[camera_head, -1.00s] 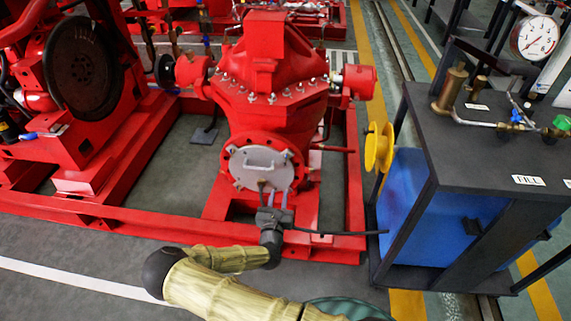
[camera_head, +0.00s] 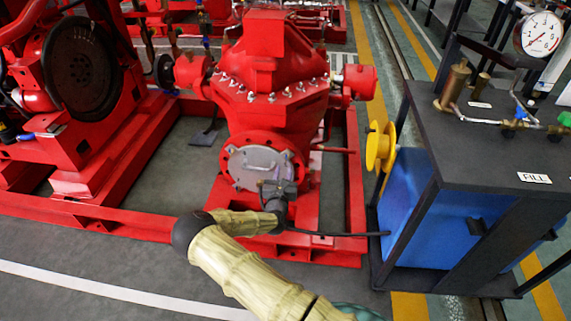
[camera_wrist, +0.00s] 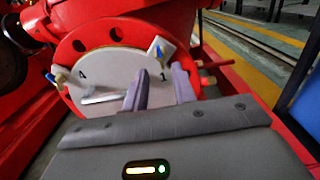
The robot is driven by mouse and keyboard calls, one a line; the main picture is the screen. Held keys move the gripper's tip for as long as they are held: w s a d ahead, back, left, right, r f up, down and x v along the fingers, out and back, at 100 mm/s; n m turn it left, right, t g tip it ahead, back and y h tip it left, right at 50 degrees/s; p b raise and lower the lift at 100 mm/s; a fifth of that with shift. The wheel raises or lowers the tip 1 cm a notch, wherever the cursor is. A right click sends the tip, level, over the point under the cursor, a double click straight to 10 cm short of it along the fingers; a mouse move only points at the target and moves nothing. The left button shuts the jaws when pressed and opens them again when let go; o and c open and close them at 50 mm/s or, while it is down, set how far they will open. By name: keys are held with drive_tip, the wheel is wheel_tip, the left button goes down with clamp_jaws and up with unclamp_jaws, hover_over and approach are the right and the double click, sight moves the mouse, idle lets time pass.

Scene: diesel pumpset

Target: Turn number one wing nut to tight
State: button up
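A round grey cover plate (camera_head: 250,160) sits on the red flange at the front of the pump; it also shows in the wrist view (camera_wrist: 115,62). In the wrist view, the number one wing nut (camera_wrist: 160,48), pale with a blue part, stands at the plate's upper right edge above the printed 1. Another wing nut (camera_wrist: 59,75) is at the left by the 4. My gripper (camera_wrist: 160,72) is open, its two purple-grey fingers apart, and the wing nut shows between and just beyond the fingertips. I see no contact. In the head view my gripper (camera_head: 277,188) covers the plate's lower right.
A metal handle (camera_wrist: 101,97) sticks out from the plate, left of my fingers. The red pump (camera_head: 268,85) rises above the plate. A blue tank (camera_head: 455,225) under a dark bench top stands at the right, with a yellow wheel (camera_head: 380,150) beside it. Grey floor lies in front.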

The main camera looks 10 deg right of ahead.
sight(287, 160)
drive_tip(key=b+x, duration=0.1)
drive_tip(key=x, duration=0.5)
drive_tip(key=shift+d, duration=0.1)
clamp_jaws()
